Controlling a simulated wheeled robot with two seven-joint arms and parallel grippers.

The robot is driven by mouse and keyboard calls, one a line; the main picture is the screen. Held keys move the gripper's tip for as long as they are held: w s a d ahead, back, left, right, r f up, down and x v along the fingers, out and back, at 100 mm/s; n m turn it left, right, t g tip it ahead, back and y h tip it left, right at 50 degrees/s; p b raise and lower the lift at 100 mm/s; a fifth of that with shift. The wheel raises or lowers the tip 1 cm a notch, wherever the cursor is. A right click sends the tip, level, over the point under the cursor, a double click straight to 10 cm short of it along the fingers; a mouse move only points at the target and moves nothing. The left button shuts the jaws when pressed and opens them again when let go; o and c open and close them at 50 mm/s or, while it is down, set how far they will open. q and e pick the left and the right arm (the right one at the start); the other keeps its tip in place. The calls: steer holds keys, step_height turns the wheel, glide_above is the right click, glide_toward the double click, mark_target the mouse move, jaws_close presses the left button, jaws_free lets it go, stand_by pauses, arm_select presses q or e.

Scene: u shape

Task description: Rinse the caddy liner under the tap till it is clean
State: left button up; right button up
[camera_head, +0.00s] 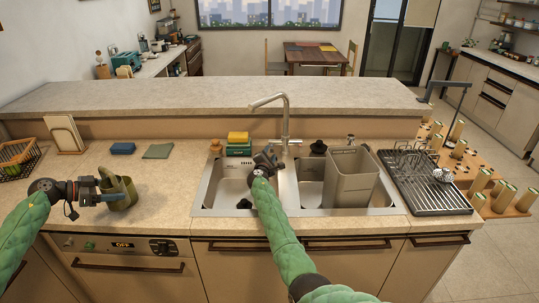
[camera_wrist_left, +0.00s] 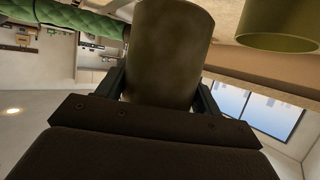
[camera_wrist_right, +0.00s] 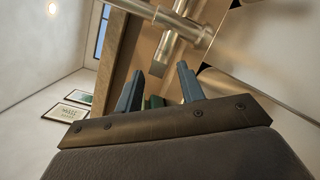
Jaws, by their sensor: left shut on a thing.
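My left gripper (camera_head: 93,192) is shut on an olive-green container, apparently the caddy liner (camera_head: 108,181), over the left counter. Its wall looks mottled brown in the left wrist view (camera_wrist_left: 172,50). Another olive round vessel (camera_head: 122,201) is close beside or below it, also at upper right in the left wrist view (camera_wrist_left: 280,25); I cannot tell whether they touch. The metal tap (camera_head: 285,120) stands behind the sink, with no water visible. My right gripper (camera_head: 268,158) is over the left basin, in front of the tap, with its fingers apart and empty in the right wrist view (camera_wrist_right: 160,85).
A tall grey bin (camera_head: 350,180) stands in the right basin. A black drying rack (camera_head: 425,185) is right of the sink. Yellow and green sponges (camera_head: 238,143) sit behind the left basin (camera_head: 225,192). The counter between my left gripper and the sink is largely clear.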

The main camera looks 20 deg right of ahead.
mark_target(272, 150)
arm_select(q)
steer(key=shift+s+d+f+b, duration=0.1)
steer(key=shift+s+f+b, duration=0.15)
steer(key=shift+f+b, duration=0.3)
arm_select(e)
steer(key=shift+x, duration=0.95)
arm_select(q)
steer(key=shift+w+f, duration=0.25)
steer(key=shift+f, duration=0.35)
arm_select(e)
steer(key=shift+x, duration=0.85)
arm_select(q)
steer(key=shift+s+r, duration=0.15)
arm_select(e)
steer(key=shift+s+d+r, duration=0.1)
jaws_close()
